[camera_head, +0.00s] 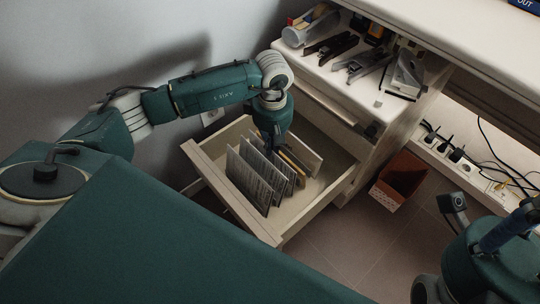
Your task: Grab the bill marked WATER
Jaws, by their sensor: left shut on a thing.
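An open pale drawer (213,174) holds a row of upright, thin grey and tan sheets or dividers (252,178). Their markings are too small to read, so I cannot tell which is the WATER bill. My left gripper (271,151) reaches down into the drawer from above, among the sheets at the back of the row. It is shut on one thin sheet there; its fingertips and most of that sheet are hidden. Part of my right arm shows at the lower right, but its gripper does not show.
A white desk top (480,40) overhangs at the upper right. The cabinet top (378,103) below it holds staplers, a tape dispenser and other office items. A brown bin (399,179) stands on the floor right of the drawer. A power strip with cables (455,160) lies further right.

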